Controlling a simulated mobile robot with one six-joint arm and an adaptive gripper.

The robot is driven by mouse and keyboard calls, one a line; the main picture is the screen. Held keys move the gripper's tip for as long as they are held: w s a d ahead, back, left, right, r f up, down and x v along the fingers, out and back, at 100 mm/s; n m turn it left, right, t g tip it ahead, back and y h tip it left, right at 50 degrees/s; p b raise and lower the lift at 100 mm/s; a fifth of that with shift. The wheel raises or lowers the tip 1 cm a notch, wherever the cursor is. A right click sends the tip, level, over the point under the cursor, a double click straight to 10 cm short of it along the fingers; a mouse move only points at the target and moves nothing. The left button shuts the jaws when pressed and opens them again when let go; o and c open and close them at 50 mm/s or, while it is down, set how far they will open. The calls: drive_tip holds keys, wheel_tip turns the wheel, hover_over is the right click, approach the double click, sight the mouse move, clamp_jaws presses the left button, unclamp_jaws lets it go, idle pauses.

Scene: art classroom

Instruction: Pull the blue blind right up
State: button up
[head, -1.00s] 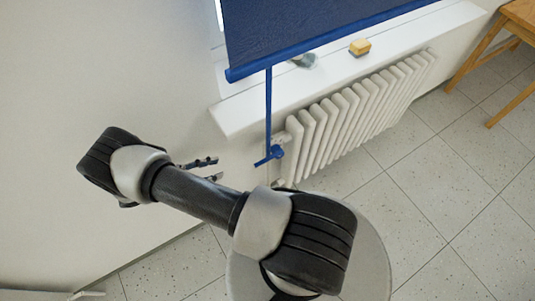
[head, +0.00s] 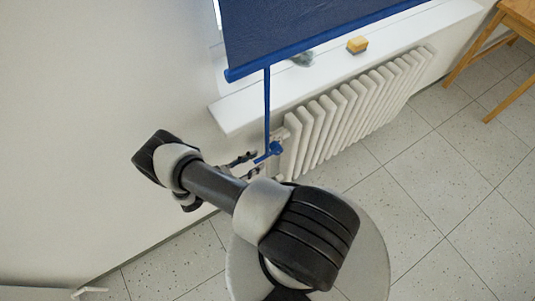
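The blue blind (head: 310,28) hangs at the top of the head view, its lower bar just above the white window sill. A blue pull cord or rod (head: 267,110) hangs from the bar's left end and ends in a blue handle (head: 270,151) beside the radiator. My gripper (head: 255,161) is at the handle, with its two fingers apart and pointing right. The handle appears at or between the fingertips; I cannot tell whether they touch it. My arm hides part of the gripper.
The white sill (head: 400,42) holds a yellow sponge (head: 357,45) and a small greyish object (head: 303,58). A white radiator (head: 350,115) stands right behind the handle. A wooden table or stool (head: 500,45) is at the upper right. The tiled floor (head: 440,200) at the right is clear.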

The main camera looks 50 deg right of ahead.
sight(266, 157)
drive_tip(key=x, duration=0.6)
drive_tip(key=shift+s, duration=0.1)
drive_tip(key=shift+c, duration=0.3)
clamp_jaws()
drive_tip(key=shift+s+f, duration=0.1)
